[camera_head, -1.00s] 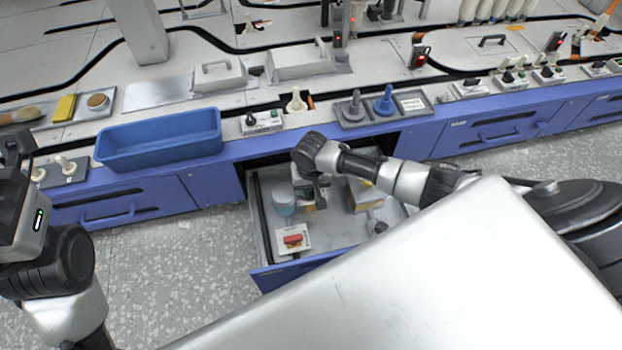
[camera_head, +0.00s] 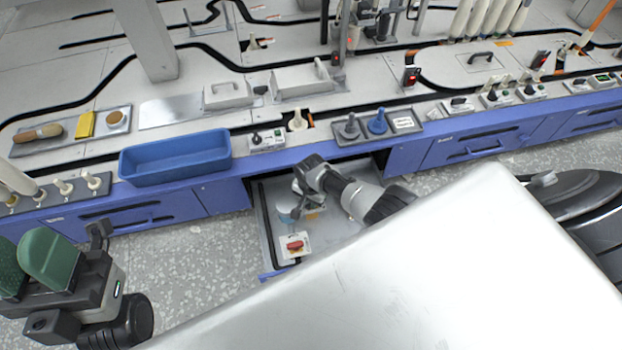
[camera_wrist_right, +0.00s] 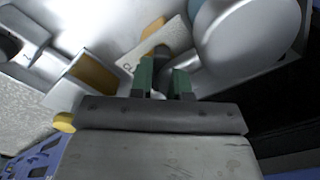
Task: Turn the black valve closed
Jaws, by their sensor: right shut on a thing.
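My right gripper (camera_head: 303,207) reaches down into the open drawer below the counter. In the right wrist view its green fingertips (camera_wrist_right: 165,82) are shut on a small dark part, which I take for the black valve (camera_wrist_right: 162,66). Behind that part is a pale plate (camera_wrist_right: 180,38) with lettering. The valve's handle is mostly hidden between the fingers, so its angle cannot be told. In the head view the wrist covers the valve. My left gripper (camera_head: 28,258) hangs at the lower left, away from the drawer, with its green pads visible.
A red valve on a white plate (camera_head: 294,252) sits in the drawer's front. A pale round container (camera_wrist_right: 250,30) is close beside my right fingers. The drawer walls (camera_head: 262,225) bound the space. A blue bin (camera_head: 175,165) and a knob box (camera_head: 267,147) stand on the counter.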

